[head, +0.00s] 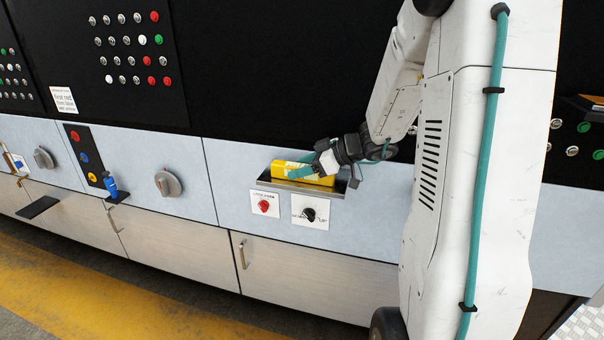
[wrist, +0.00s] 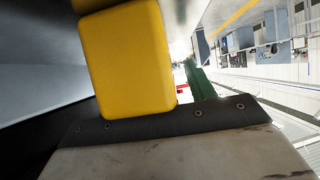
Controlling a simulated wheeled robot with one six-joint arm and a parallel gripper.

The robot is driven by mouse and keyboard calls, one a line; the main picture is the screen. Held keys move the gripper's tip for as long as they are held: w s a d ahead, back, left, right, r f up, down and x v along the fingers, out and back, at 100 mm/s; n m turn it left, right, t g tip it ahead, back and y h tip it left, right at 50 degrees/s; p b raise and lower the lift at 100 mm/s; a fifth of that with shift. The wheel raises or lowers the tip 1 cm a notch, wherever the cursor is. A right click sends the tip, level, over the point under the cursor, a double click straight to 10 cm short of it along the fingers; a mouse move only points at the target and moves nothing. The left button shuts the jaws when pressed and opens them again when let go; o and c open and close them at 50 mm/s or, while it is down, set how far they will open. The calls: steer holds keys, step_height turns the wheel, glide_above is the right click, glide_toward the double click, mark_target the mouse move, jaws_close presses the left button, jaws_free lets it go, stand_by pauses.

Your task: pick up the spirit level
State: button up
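The yellow spirit level (head: 282,170) lies on a narrow metal ledge (head: 338,188) on the front of the light blue panel. My gripper (head: 303,166) is at the level, with one teal finger across its front and the other by its upper edge. In the wrist view the yellow body of the level (wrist: 127,60) is large and close to the gripper's base. One green finger (wrist: 200,80) shows to its right, with a small gap between. The other finger is hidden there. The fingers stand apart and do not look shut on the level.
Below the ledge are a red knob (head: 264,206) and a black knob (head: 309,214) on white plates. A grey rotary knob (head: 168,183) and a blue-handled thing (head: 111,185) are to the left. A black panel rises behind the ledge.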

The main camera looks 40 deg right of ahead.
jaws_close()
steer(key=shift+r, duration=0.1)
